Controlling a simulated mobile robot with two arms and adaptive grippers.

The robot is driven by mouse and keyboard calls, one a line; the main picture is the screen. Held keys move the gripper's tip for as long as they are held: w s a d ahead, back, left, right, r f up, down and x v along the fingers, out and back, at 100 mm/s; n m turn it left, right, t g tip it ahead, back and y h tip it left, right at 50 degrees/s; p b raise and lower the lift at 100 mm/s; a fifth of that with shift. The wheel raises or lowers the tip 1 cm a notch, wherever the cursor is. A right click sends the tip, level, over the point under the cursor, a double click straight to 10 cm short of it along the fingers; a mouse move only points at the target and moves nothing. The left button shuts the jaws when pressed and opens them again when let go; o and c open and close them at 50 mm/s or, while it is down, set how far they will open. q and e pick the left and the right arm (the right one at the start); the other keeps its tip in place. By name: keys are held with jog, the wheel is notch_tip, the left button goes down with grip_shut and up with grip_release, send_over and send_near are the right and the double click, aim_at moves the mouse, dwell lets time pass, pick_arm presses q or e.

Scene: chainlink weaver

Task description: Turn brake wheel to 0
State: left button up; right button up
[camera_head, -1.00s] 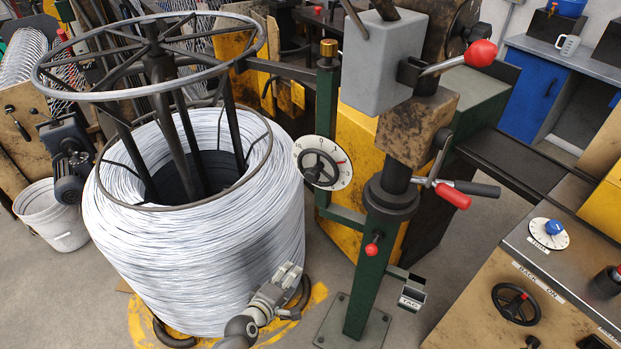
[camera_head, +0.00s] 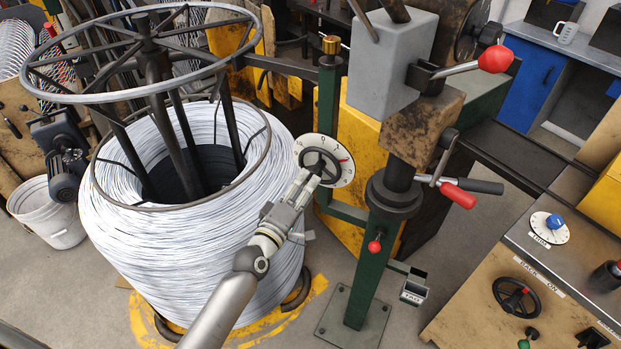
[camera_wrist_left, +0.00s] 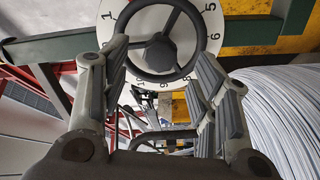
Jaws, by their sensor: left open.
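The brake wheel (camera_head: 322,167) is a small dark handwheel in front of a white numbered dial (camera_head: 343,153) on the green stand. Whether a finger touches the rim I cannot tell. The dial (camera_wrist_left: 212,22) shows 1, 5 and 6 around the wheel.
A big coil of white wire (camera_head: 215,245) on a dark reel stands just left of the gripper. The green post (camera_head: 375,270) carries a red knob (camera_head: 374,246) and a red-handled crank (camera_head: 458,195). A bench with another handwheel (camera_head: 516,301) is at right.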

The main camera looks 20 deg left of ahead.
pick_arm(q)
jog(key=shift+w+d+n+b, duration=0.15)
jog(key=shift+w+n+b, duration=0.35)
jog(key=shift+n, duration=4.05)
jog(key=shift+w+d+n+b, duration=0.15)
jog(key=shift+w+n, duration=0.7)
jog(key=shift+n, duration=3.75)
jog(key=shift+w+d+n+b, duration=0.1)
jog(key=shift+w+n+b, duration=0.4)
jog(key=shift+n, duration=4.05)
